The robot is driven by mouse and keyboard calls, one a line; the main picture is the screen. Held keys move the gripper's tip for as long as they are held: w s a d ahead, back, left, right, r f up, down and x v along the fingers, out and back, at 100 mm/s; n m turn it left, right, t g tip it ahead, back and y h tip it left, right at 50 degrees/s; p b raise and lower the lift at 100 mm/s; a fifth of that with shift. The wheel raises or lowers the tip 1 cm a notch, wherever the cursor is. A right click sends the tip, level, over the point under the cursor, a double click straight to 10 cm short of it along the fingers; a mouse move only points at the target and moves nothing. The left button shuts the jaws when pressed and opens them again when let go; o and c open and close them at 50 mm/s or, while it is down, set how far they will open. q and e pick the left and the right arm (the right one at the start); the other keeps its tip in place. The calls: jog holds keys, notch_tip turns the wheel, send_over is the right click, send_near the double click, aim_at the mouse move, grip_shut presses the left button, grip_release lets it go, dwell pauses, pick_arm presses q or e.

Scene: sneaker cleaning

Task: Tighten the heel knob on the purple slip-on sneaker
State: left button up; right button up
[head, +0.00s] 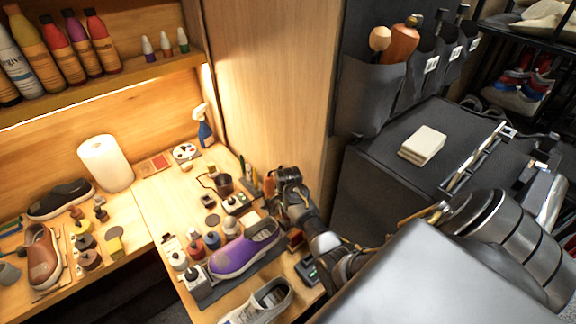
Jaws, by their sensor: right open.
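The purple slip-on sneaker (236,256) with a white sole lies on a dark mat (212,293) on the wooden bench. Its rounded toe points to the lower left, and its heel end is at the upper right, close to my right arm. I cannot make out the heel knob in this view. My right gripper (270,190) is open, at the end of the dark arm that comes in from the right. It is beyond the sneaker's heel end, apart from the shoe. My left gripper is not in view.
A grey-white shoe (262,303) lies in front of the mat. Several small bottles and jars crowd the sneaker's left side. A paper roll (106,163) and a brown shoe (43,258) are at left.

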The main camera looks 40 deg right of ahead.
jog(key=c, duration=0.5)
jog(key=shift+r+m+p, duration=0.1)
jog(key=shift+m+p, duration=0.5)
jog(key=shift+o, duration=0.7)
jog(key=shift+m, duration=1.1)
jog(key=shift+o, duration=0.2)
jog(key=shift+m, duration=0.4)
jog(key=shift+o, duration=0.6)
jog(key=m, duration=0.3)
jog(key=shift+m, duration=0.3)
jog(key=shift+m, duration=0.3)
